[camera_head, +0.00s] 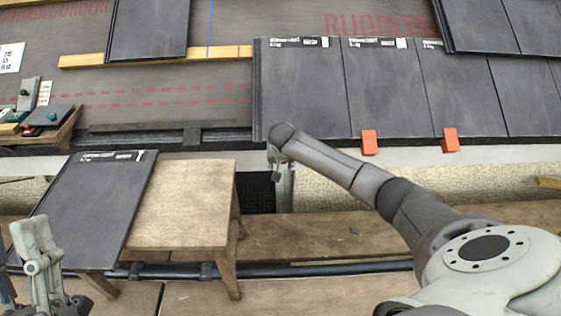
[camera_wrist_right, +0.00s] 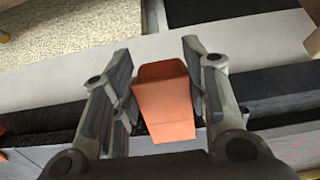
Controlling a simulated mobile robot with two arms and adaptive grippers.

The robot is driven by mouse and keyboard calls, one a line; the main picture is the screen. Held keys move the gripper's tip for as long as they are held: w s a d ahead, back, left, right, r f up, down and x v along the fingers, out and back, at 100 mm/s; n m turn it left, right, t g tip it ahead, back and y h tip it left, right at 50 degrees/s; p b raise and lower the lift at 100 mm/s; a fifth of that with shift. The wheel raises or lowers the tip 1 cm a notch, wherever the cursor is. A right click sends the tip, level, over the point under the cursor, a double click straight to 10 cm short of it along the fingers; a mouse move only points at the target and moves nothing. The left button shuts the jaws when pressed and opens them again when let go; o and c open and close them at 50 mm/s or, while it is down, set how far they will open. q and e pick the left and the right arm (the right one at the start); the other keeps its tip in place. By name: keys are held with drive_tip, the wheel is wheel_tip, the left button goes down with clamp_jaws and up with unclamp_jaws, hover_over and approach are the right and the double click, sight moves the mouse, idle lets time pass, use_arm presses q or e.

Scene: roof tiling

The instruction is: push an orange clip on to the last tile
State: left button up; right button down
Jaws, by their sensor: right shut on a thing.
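The last tile (camera_head: 300,90) is the leftmost dark tile of the lower row, lying on the roof. My right gripper (camera_head: 280,172) is just below its lower left corner, pointing down in front of the eave. In the right wrist view an orange clip (camera_wrist_right: 165,105) sits between the fingers of my right gripper (camera_wrist_right: 160,75), which is shut on it. The clip lies close to a dark edge, but I cannot tell whether it touches the tile. In the head view my arm hides this clip.
Two orange clips, a left one (camera_head: 369,142) and a right one (camera_head: 450,140), sit on the lower edges of tiles further right. A loose dark tile (camera_head: 88,205) lies on a wooden table (camera_head: 185,200). Tools rest on a small stand (camera_head: 50,133) at the left.

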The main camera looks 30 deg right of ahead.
use_arm(q)
drive_tip(key=shift+w+f+g+y, duration=0.4)
drive_tip(key=shift+w+f+g, duration=0.2)
drive_tip(key=shift+f, duration=0.2)
use_arm(e)
drive_tip(key=shift+w+d+r, duration=0.15)
drive_tip(key=shift+w+r, duration=0.05)
drive_tip(key=shift+w, duration=0.1)
use_arm(q)
drive_tip(key=shift+r, duration=0.25)
use_arm(e)
drive_tip(key=shift+w+d+r, duration=0.1)
use_arm(q)
drive_tip(key=shift+w+d+f, duration=0.1)
drive_tip(key=shift+w+f, duration=0.05)
drive_tip(key=shift+f, duration=0.25)
use_arm(e)
drive_tip(key=shift+w+d+r, duration=0.25)
drive_tip(key=shift+w+r, duration=0.05)
drive_tip(key=shift+w, duration=0.15)
idle(0.4)
drive_tip(key=c, duration=0.7)
unclamp_jaws()
drive_tip(key=shift+s, duration=0.1)
drive_tip(key=shift+c, duration=0.2)
use_arm(q)
drive_tip(key=shift+r+h, duration=0.2)
drive_tip(key=shift+h, duration=0.1)
use_arm(e)
drive_tip(key=shift+f, duration=0.1)
